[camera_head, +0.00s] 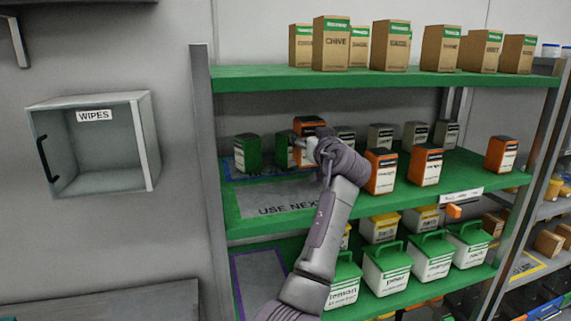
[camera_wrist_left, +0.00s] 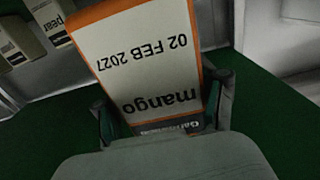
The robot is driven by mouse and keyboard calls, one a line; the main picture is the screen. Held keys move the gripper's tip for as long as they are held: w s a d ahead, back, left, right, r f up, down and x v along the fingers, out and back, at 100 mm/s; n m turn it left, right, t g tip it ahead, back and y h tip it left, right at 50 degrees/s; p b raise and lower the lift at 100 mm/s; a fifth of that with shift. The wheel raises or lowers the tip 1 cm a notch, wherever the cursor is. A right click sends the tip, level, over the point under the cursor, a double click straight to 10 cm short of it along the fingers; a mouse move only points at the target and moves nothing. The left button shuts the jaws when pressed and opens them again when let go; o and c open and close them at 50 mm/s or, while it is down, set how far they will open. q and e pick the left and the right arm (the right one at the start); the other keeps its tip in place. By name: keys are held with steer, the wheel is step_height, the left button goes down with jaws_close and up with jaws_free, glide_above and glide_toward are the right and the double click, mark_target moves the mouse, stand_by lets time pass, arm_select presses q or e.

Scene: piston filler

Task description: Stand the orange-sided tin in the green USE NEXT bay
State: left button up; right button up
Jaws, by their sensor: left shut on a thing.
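My left gripper (camera_head: 312,147) is shut on an orange-sided tin (camera_head: 310,125) over the left part of the middle green shelf. In the left wrist view the tin (camera_wrist_left: 150,62) fills the space between the fingers (camera_wrist_left: 160,118). Its white label reads "mango" and "02 FEB 2027", upside down in that view. The USE NEXT bay (camera_head: 270,200) is a grey marked area at the front left of this shelf, free of tins where visible. My left arm covers its right part. I cannot tell whether the held tin touches the shelf. My right gripper is not in view.
Green-sided tins (camera_head: 247,153) stand behind the bay, near a blue-edged marking (camera_head: 236,172). More orange-sided tins (camera_head: 427,166) stand to the right, with grey tins (camera_head: 381,136) behind. An upper shelf (camera_head: 390,77) bears cartons. A shelf post (camera_head: 207,160) stands at the left.

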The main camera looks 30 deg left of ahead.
arm_select(q)
steer(key=s+a+f+p, duration=0.1)
steer(key=f, duration=0.1)
steer(key=s+a+f+p, duration=0.1)
steer(key=a+f, duration=0.1)
steer(key=s+a+f+p, duration=0.1)
steer(key=a+f, duration=0.1)
steer(key=shift+s+f, duration=0.2)
steer(key=shift+f, duration=0.55)
